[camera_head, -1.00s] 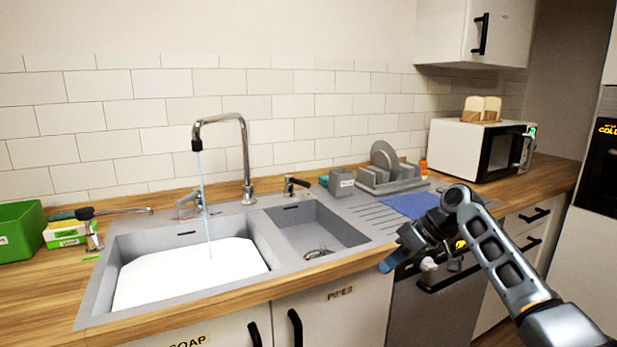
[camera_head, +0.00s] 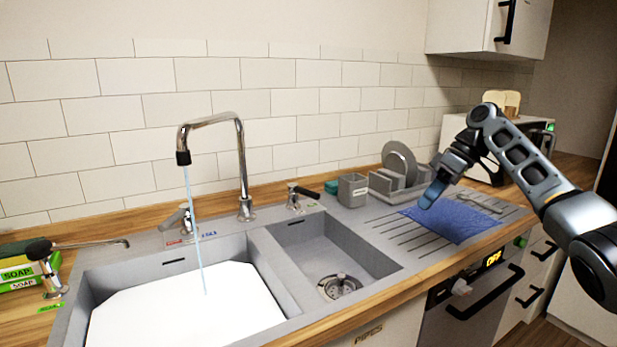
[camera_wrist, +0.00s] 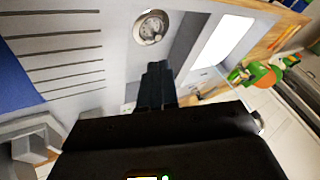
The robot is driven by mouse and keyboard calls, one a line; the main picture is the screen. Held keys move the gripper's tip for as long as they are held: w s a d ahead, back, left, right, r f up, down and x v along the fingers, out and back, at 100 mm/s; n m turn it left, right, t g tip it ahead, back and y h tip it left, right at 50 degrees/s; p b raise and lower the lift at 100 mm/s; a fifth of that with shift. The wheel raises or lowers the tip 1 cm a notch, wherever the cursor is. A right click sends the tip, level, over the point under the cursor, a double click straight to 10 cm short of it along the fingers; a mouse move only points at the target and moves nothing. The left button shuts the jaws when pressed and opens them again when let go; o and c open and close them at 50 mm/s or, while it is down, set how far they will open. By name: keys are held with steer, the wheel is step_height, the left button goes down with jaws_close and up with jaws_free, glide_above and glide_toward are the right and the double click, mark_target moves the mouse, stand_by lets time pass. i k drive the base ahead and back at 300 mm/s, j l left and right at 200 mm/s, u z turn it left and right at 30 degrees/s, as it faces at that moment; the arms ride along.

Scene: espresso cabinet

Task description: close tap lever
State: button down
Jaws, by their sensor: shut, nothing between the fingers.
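The chrome tap (camera_head: 243,165) arches over the left basin, and a thin stream of water (camera_head: 195,220) runs from its spout. A lever with a black handle (camera_head: 305,193) stands right of the tap's base, its handle pointing right. A second, chrome lever-like fitting (camera_head: 180,214) stands left of the tap. I cannot tell which of them controls the water. My gripper (camera_head: 432,194) is shut and empty, above the drainboard, right of and apart from the black-handled lever. Its dark fingers (camera_wrist: 156,82) also show in the wrist view, with the small basin's drain (camera_wrist: 151,27) beyond.
A grey holder (camera_head: 352,190) and a dish rack with plates (camera_head: 398,180) stand behind the drainboard, close to my gripper. A blue cloth (camera_head: 455,221) lies below it. The small basin (camera_head: 355,246) is empty. Soap boxes (camera_head: 18,272) and a dispenser (camera_head: 50,275) stand at left.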

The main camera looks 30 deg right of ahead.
mark_target(292, 188)
steer(key=i, duration=1.25)
